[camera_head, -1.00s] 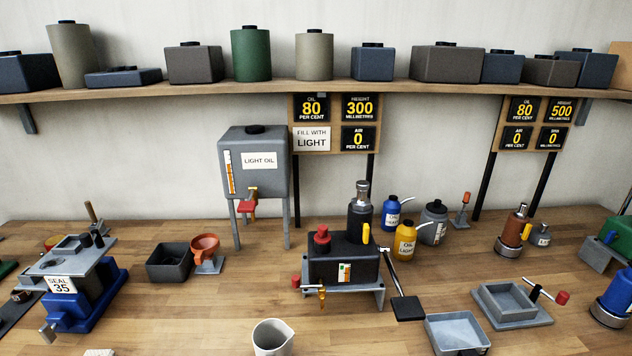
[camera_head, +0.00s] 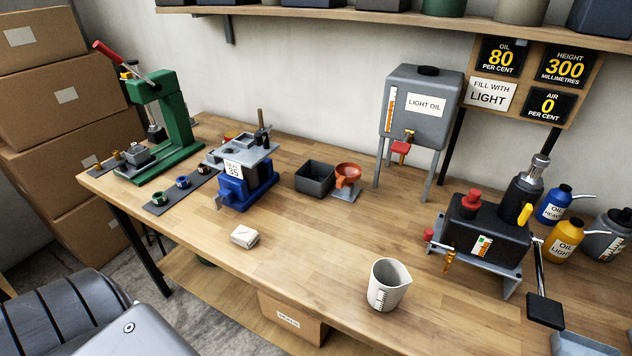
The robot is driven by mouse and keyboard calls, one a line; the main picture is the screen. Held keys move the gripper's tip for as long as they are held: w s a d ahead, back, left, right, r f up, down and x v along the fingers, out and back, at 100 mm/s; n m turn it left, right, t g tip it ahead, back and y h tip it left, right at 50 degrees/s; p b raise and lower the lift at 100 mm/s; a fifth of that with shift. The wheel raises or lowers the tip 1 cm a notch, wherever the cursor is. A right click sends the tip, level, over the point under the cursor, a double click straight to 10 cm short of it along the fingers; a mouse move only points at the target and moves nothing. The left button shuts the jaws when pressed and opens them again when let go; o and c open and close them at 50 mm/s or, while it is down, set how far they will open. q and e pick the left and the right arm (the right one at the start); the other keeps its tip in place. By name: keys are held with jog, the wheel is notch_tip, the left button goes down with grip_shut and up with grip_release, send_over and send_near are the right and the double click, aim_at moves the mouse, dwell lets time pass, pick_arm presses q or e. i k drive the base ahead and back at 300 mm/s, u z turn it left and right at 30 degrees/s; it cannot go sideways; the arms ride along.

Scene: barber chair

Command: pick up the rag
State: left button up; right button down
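The rag (camera_head: 245,237) is a small, folded, off-white cloth. It lies on the wooden workbench (camera_head: 310,245), close to its front edge, in front of the blue vise-like stand (camera_head: 247,188) with the "SEAL 35" label. Bare wood surrounds it and nothing touches it. Neither of my grippers shows in the head view.
A white measuring jug (camera_head: 387,284) stands right of the rag near the front edge. Behind are a dark open box (camera_head: 315,177), an orange funnel (camera_head: 347,176) and a light oil tank (camera_head: 422,105). A green press (camera_head: 165,130) stands at the left. A grey padded seat (camera_head: 60,310) is at the lower left.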

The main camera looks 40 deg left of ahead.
aim_at(245, 236)
jog(key=u, duration=1.65)
